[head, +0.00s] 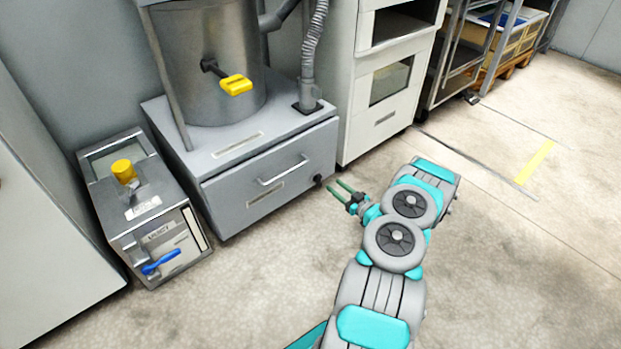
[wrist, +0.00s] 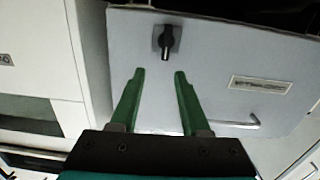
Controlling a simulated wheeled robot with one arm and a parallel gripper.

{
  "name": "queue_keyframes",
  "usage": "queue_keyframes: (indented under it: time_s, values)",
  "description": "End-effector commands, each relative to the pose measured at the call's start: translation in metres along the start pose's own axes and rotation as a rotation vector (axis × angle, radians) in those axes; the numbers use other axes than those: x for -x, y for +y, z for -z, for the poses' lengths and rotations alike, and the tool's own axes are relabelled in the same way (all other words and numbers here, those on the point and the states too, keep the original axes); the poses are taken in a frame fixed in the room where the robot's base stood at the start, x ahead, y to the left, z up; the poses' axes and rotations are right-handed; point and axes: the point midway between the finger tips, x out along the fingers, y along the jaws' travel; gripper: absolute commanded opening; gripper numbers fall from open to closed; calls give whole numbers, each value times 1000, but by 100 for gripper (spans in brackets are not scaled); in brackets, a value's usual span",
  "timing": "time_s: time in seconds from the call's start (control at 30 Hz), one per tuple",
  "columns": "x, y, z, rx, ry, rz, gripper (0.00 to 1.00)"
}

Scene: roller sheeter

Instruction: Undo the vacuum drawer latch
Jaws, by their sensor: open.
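The vacuum drawer (head: 235,199) is a grey drawer under a metal tank, and it looks closed. Its latch (head: 318,180) is a small black knob at the right end of the drawer front. In the wrist view the latch (wrist: 167,44) is a black turn knob on a grey plate, just beyond my fingertips and roughly between them in the picture. My gripper (head: 340,190) is open and empty, its green fingers pointing at the drawer front near the latch. In the wrist view the fingers (wrist: 159,74) are spread apart, and no contact with the latch shows.
The drawer has a bar handle (head: 283,172) left of the latch. A tank (head: 213,60) with a yellow-handled valve (head: 236,85) stands above. A box with a blue lever (head: 160,263) stands left. A white cabinet (head: 384,90) stands close right. The floor in front is clear.

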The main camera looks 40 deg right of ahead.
Motion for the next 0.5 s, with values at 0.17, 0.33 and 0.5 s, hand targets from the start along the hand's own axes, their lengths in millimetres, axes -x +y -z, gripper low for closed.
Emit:
queue_keyframes:
  time_s: [0.17,0.33,0.5]
  values:
    - [12,-2,-8,-16,45,3,46]
    - [-3,-4,-7,-15,49,7,46]
    - [-31,-4,-6,-14,49,8,46]
